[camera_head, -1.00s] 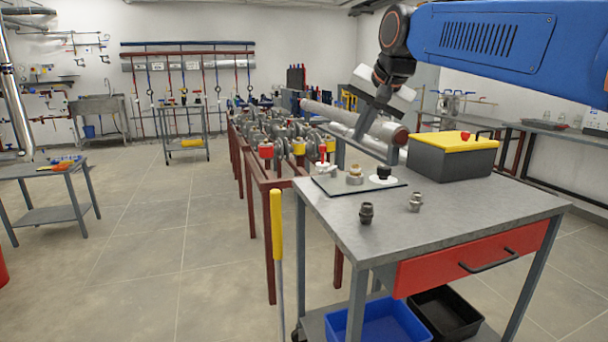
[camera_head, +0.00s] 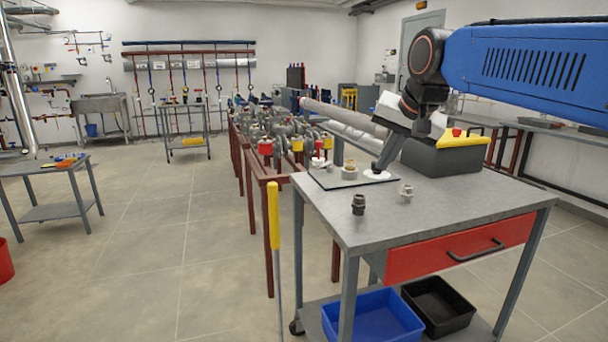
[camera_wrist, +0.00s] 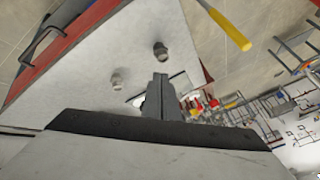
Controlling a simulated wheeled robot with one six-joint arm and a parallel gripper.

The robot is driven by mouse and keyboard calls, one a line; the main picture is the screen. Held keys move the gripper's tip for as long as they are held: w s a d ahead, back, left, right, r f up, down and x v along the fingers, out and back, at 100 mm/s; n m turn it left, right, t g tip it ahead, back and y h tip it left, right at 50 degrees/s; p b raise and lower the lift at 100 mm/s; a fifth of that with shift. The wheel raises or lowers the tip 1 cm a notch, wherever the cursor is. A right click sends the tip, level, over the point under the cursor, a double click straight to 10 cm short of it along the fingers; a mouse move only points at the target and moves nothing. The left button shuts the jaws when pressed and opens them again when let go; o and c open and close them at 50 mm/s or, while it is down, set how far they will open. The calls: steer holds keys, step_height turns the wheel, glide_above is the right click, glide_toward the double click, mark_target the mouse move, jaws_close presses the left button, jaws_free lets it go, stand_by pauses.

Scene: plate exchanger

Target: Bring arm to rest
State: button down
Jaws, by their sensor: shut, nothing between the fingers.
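My gripper (camera_head: 378,170) shows in the head view over the back of the grey work cart, its fingers pointing down and to the left near the flat plate. In the wrist view my gripper (camera_wrist: 161,80) has its two fingers together, with nothing seen between them. The wrist and blue arm reach in from the upper right. The fingers hide part of a white round piece (camera_head: 376,175) on the plate. I cannot tell whether they touch it.
The cart (camera_head: 440,210) bears two small fittings (camera_head: 358,204) (camera_head: 406,193), a plate (camera_head: 330,180) with fittings, and a dark box with a yellow lid (camera_head: 440,158). A yellow-handled pole (camera_head: 273,215) stands at its left. Open floor lies further left.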

steer(key=s+d+f+n, duration=0.1)
steer(key=s+d+f, duration=0.2)
steer(key=s+f, duration=0.6)
steer(key=s+d+f+n+g+h, duration=0.1)
steer(key=s+d+f, duration=0.3)
steer(key=s+f, duration=0.5)
steer(key=s+d+f+n, duration=0.2)
steer(key=s+d+f, duration=0.1)
steer(key=s+f, duration=0.6)
steer(key=shift+d+f+g+h, duration=0.35)
steer(key=shift+d+g+h, duration=0.05)
